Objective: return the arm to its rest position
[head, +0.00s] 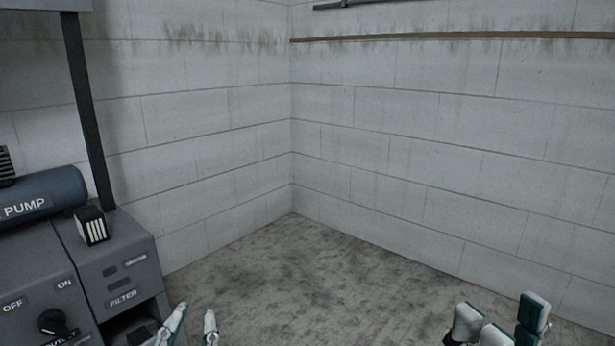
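My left gripper (192,326) shows at the bottom edge, left of the middle, in front of the grey pump unit's lower right side. Its two white and green fingertips stand apart with nothing between them. My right gripper (504,322) shows at the bottom edge on the right, over the floor near the right wall. Its white and green finger parts stand apart, and I see nothing held. The rest of both arms is out of view.
A grey pump unit (115,262) with a blue cylinder (42,197), a dark knob (53,322) and a small striped block (92,226) stands at the left. A dark post (88,110) rises behind it. Bare floor (300,275) lies between white block walls (400,120).

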